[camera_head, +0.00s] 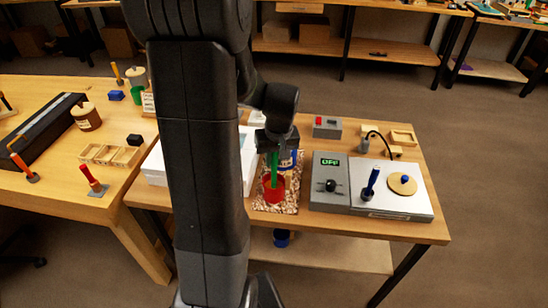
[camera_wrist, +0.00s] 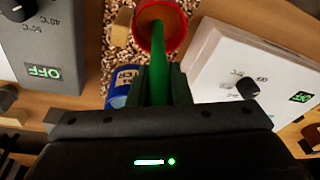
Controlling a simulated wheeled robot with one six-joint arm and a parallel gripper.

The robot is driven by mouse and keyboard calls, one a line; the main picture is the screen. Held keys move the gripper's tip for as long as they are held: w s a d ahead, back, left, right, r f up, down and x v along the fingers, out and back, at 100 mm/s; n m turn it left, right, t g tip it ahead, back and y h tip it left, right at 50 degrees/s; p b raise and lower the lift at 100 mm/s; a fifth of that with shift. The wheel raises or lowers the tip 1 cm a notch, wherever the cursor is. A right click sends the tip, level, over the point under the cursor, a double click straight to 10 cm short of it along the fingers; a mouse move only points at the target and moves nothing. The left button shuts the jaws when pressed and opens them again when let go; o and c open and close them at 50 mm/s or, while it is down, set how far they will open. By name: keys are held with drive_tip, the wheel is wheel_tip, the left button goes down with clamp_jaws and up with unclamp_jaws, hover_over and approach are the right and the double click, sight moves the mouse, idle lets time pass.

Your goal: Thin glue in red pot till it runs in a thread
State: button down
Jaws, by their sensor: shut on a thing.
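The red pot (camera_head: 273,190) stands on a speckled mat (camera_head: 290,204) on the middle bench. In the wrist view the red pot (camera_wrist: 142,34) shows its round open mouth. My gripper (camera_head: 277,148) is above the pot and shut on a green stick (camera_head: 274,168). In the wrist view my gripper (camera_wrist: 166,88) grips the green stick (camera_wrist: 160,68), whose far end reaches into the pot mouth. A blue jar (camera_head: 288,160) with a pale label stands close behind the pot, beside the gripper.
Right of the mat is a grey control box (camera_head: 328,171) reading OFF, joined to a metal plate (camera_head: 391,205) bearing a blue handle and round lid (camera_head: 402,186). A white box (camera_head: 249,160) stands left. A red-buttoned grey box (camera_head: 327,127) is behind. The left bench (camera_head: 50,205) holds tools.

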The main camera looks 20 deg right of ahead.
idle(0.3)
wheel_tip(320, 180, up, 13)
drive_tip(key=p, duration=0.9)
drive_tip(key=shift+f, duration=0.1)
idle(0.8)
